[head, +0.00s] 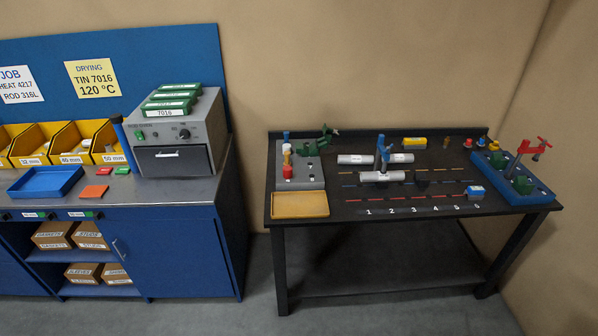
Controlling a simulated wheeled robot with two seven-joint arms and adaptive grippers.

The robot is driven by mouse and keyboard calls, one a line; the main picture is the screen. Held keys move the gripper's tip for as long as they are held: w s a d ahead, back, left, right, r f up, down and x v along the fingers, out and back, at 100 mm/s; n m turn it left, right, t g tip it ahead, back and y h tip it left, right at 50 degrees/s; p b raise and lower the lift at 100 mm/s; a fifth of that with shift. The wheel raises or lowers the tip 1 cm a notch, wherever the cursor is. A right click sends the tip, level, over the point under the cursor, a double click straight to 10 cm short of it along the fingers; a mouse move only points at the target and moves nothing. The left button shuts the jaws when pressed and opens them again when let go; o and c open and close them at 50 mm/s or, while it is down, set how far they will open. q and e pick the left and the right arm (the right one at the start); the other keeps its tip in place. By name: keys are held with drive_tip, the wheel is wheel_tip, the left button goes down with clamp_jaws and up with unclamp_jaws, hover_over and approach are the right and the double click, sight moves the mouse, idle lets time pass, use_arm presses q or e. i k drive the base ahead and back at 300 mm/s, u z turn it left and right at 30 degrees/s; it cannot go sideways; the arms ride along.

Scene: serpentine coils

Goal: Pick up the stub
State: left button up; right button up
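No part is labelled as the stub, and I cannot tell for certain which one it is. White pipe-like cylinders lie on the dark workbench (330,215) at the right: a back left one (353,159), a back right one (402,158) and a front one (372,177). A blue upright tool or clamp (382,148) stands among them and partly hides them. Short pale pieces also show in a yellow bin (105,143) marked 50 mm on the left bench. Neither of my grippers is in view.
A grey oven (182,140) with green boxes (170,97) on top stands on the blue cabinet bench (170,230). The dark bench also holds a tan tray (300,205), a blue rack (512,180) and a red clamp (530,148). Floor before both benches is clear.

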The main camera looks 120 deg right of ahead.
sight(342, 159)
drive_tip(key=i, duration=1.55)
drive_tip(key=z, duration=5.2)
drive_tip(key=i, duration=1.6)
drive_tip(key=z, duration=0.05)
